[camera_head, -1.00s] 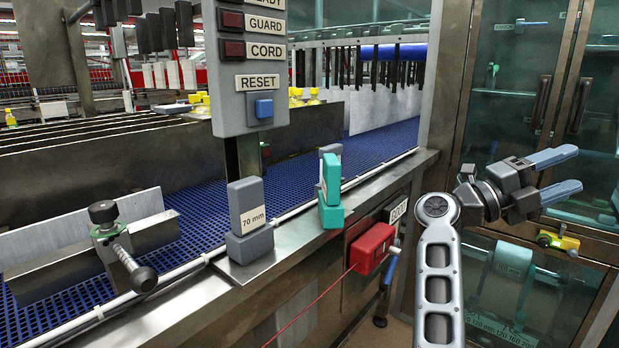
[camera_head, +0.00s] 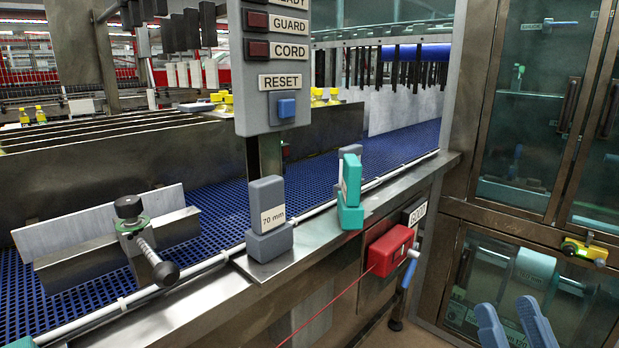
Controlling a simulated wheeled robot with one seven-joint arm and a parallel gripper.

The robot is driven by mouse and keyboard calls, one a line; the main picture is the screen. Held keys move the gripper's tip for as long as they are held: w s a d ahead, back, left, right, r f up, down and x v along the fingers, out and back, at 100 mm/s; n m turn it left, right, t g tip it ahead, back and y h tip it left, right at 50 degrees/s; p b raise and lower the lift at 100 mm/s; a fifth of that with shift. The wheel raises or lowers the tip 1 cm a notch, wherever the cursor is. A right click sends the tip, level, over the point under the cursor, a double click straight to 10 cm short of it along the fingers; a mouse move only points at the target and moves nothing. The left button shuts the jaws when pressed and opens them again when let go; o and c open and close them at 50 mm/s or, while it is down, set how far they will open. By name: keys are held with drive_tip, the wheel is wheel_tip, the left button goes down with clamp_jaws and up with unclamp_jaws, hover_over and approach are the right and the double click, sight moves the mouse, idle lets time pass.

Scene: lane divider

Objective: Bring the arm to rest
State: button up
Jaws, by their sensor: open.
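My gripper (camera_head: 507,304) is low at the bottom right of the head view. Only its two blue-grey fingers show, pointing up, apart and with nothing between them. The rest of my arm is out of the frame. The fingers appear in front of the lower glass door of the cabinet (camera_head: 452,208) and touch nothing that I can see.
The conveyor's steel edge (camera_head: 330,238) carries a grey 70 mm block (camera_head: 268,207) and teal blocks (camera_head: 351,190). A red box (camera_head: 390,250) with a red cord hangs on its side. A clamp knob (camera_head: 130,208) stands left. A yellow lock (camera_head: 583,252) sits on the cabinet.

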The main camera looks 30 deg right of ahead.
drive_tip(key=s+a+f+n+g+y, duration=0.2)
drive_tip(key=s+a+f+g+y, duration=0.2)
drive_tip(key=s+a, duration=0.3)
drive_tip(key=s+a+f+n+g+y, duration=0.2)
drive_tip(key=s+a+f+g+y, duration=0.2)
drive_tip(key=s+a+f, duration=0.2)
drive_tip(key=s+a, duration=0.2)
drive_tip(key=s, duration=0.2)
drive_tip(key=shift+s+f+g, duration=0.15)
drive_tip(key=shift+s+g, duration=0.25)
